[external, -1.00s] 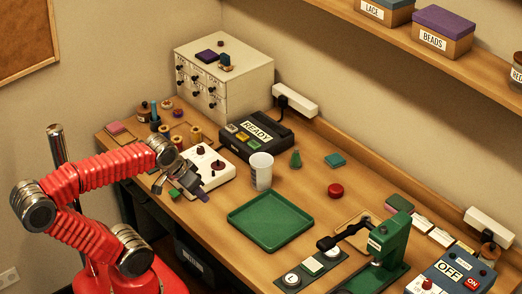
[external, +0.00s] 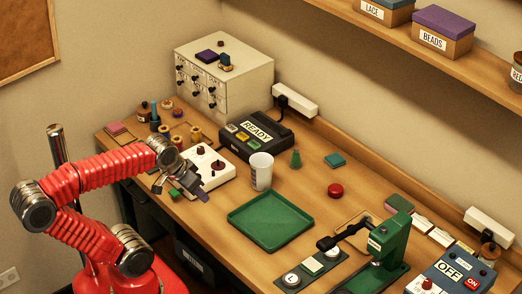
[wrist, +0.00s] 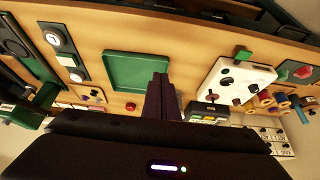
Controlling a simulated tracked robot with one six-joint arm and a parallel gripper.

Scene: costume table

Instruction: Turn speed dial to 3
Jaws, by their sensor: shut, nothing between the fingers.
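One knob (external: 218,165) stands on a dark round disc. The box also shows at the right of the wrist view (wrist: 219,93). I cannot read a speed label or numbers on either box. My gripper (external: 203,195) is shut and empty, above the table's front edge, beside the white box and apart from its knobs. Its fingers show mid-frame in the wrist view (wrist: 160,80).
A green tray (external: 270,222) lies right of the gripper, with a white cup (external: 262,172) behind it. A black READY device (external: 258,135) stands behind the white box. Several spools (external: 178,140) stand to its left. A green press (external: 388,245) stands at the right.

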